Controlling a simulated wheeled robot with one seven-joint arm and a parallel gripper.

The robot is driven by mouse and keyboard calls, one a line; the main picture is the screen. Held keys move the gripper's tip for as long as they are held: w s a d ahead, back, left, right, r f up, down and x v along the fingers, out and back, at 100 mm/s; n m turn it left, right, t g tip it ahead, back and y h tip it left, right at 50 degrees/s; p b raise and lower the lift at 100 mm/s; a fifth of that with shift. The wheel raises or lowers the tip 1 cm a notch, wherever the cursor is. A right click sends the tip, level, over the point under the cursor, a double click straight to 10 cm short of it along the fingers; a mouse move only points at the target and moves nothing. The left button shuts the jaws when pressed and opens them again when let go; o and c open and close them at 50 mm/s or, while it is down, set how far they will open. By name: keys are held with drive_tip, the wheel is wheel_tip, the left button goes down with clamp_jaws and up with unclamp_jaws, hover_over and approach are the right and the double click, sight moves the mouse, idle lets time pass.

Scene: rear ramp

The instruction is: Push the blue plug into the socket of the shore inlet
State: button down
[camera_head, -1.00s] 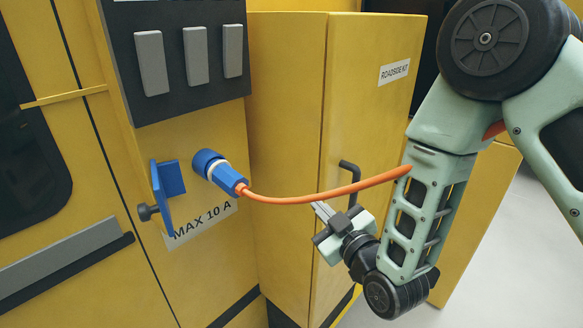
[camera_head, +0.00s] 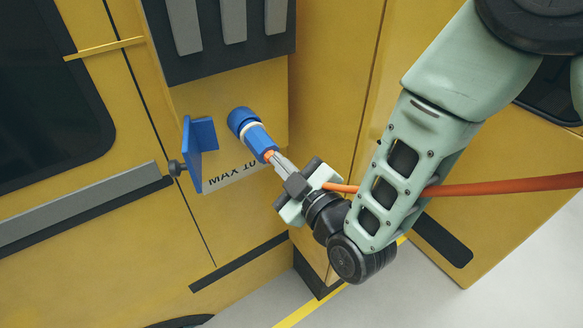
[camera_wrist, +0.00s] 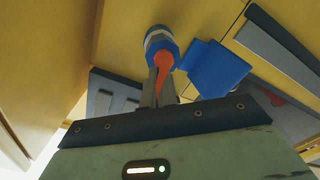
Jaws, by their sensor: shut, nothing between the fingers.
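The blue plug (camera_head: 258,139) with its orange cable sits at the mouth of the blue shore inlet (camera_head: 240,120) on the yellow wall. A whitish band shows between them; I cannot tell how deep the plug is. The inlet's blue flap (camera_head: 195,152) stands open to the left. My gripper (camera_head: 277,160) is shut and empty, its fingertips at the rear end of the plug beside the cable. In the wrist view the plug (camera_wrist: 164,57) is straight ahead of the fingertips (camera_wrist: 158,75), and the flap (camera_wrist: 217,70) is to the right.
The orange cable (camera_head: 500,187) runs from the plug behind my gripper and arm to the right. A dark panel with grey blocks (camera_head: 228,22) is above the inlet. A yellow cabinet (camera_head: 335,90) stands close on the right. The MAX 10 A label (camera_head: 232,176) is below.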

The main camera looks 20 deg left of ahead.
drive_tip(key=shift+w+a, duration=0.3)
drive_tip(key=shift+a, duration=0.05)
